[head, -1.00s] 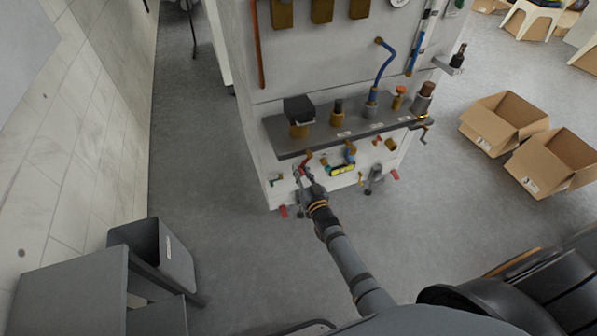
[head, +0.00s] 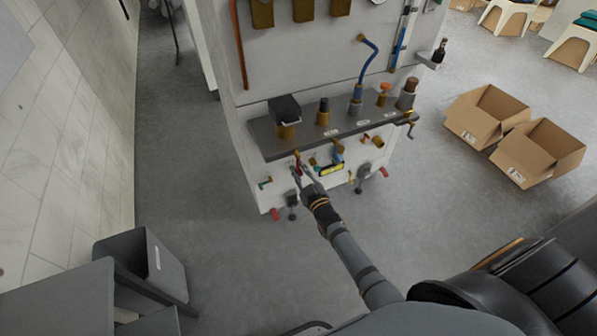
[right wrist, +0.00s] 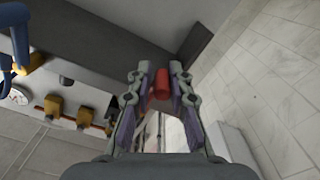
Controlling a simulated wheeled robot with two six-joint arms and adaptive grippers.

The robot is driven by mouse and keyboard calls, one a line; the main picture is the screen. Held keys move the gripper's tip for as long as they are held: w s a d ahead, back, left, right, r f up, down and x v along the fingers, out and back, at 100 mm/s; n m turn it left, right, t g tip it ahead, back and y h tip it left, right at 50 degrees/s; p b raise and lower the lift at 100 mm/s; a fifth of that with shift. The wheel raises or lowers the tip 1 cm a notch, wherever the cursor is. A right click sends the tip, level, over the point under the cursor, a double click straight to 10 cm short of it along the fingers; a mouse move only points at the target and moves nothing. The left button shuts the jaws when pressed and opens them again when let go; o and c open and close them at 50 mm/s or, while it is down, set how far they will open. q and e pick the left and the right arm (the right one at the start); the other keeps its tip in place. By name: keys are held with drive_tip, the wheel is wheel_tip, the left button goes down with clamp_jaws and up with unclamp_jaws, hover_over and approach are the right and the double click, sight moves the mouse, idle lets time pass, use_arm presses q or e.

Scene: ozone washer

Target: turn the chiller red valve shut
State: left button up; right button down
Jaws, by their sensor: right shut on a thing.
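The red valve (head: 297,161) sits low on the front of the white machine, under its dark shelf, and shows only as a small red piece. My right gripper (head: 301,175) reaches up to it from below and is shut on it. In the right wrist view the red valve handle (right wrist: 162,84) shows between the two fingers (right wrist: 157,92). The gripper hides part of the valve, and its turn angle is hard to tell. My left gripper is not in view.
The dark shelf (head: 330,136) with several fittings juts out just above my right gripper. A yellow-marked part (head: 330,169) and other small valves sit to its right. Open cardboard boxes (head: 487,117) lie on the right. A grey bin (head: 158,262) stands at lower left.

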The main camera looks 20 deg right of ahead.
drive_tip(key=shift+r, duration=0.1)
idle(0.3)
drive_tip(key=c, duration=1.3)
unclamp_jaws()
drive_tip(key=shift+a, duration=0.1)
drive_tip(key=shift+s, duration=0.3)
drive_tip(key=s, duration=1.1)
drive_tip(key=shift+s+d, duration=0.15)
drive_tip(key=shift+d, duration=0.1)
